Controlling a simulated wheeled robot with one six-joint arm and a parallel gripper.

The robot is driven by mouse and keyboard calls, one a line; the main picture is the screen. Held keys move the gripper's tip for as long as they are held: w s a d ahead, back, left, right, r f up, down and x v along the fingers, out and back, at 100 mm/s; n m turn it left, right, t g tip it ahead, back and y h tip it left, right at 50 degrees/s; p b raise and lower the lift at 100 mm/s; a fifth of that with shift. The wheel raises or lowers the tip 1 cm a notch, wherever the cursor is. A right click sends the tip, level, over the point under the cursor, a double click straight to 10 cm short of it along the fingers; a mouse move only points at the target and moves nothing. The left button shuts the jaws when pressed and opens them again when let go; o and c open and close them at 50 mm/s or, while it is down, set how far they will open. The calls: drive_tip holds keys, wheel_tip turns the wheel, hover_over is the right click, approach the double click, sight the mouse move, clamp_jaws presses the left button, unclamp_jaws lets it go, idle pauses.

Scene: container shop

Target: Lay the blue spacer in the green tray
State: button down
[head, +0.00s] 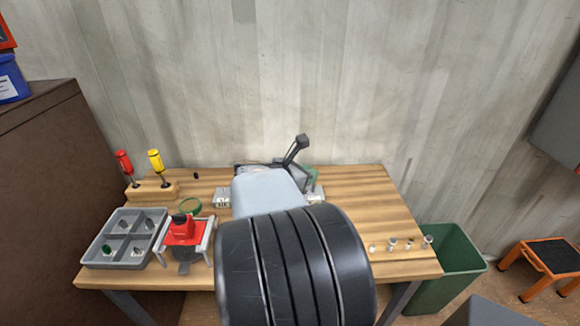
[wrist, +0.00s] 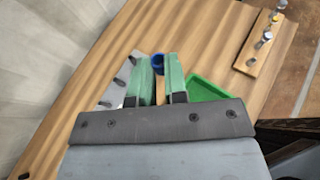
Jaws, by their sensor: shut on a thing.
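My gripper (wrist: 158,66) has two green fingers in the wrist view. They are shut on the blue spacer (wrist: 157,59), which shows as a round blue piece at the fingertips. The green tray (wrist: 207,89) lies on the bench just right of the fingers, partly hidden by my gripper's body. The spacer is beside the tray in this view; its height above the bench is hard to tell.
A grey plate with black pegs (wrist: 121,80) lies left of the fingers. A wooden strip (wrist: 262,42) holds several small pegs. On the wooden bench (head: 385,205), a grey compartment tray (head: 89,259), a red device (head: 182,232) and a screwdriver stand (head: 152,191) stand left.

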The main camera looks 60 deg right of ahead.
drive_tip(key=shift+s+a+r, duration=0.2)
drive_tip(key=shift+s+a, duration=0.05)
drive_tip(key=shift+s, duration=0.1)
drive_tip(key=shift+w+d+f+p, duration=0.4)
drive_tip(key=shift+w+d+f, duration=0.95)
drive_tip(key=shift+w+f, duration=0.3)
drive_tip(key=shift+w+d+f+p, duration=0.45)
drive_tip(key=shift+w+d+f, duration=1)
drive_tip(key=shift+w, duration=0.45)
drive_tip(key=shift+w+d+f+p, duration=0.4)
drive_tip(key=shift+w+d+f, duration=0.9)
drive_tip(key=shift+w+f, duration=0.35)
drive_tip(key=shift+w+d+f, duration=0.1)
drive_tip(key=shift+w+f, duration=0.1)
drive_tip(key=shift+f, duration=0.4)
drive_tip(key=shift+w+d+f, duration=0.1)
drive_tip(key=shift+w+f, duration=0.1)
drive_tip(key=shift+f, duration=0.75)
drive_tip(key=shift+f+b, duration=0.3)
drive_tip(key=shift+b, duration=0.35)
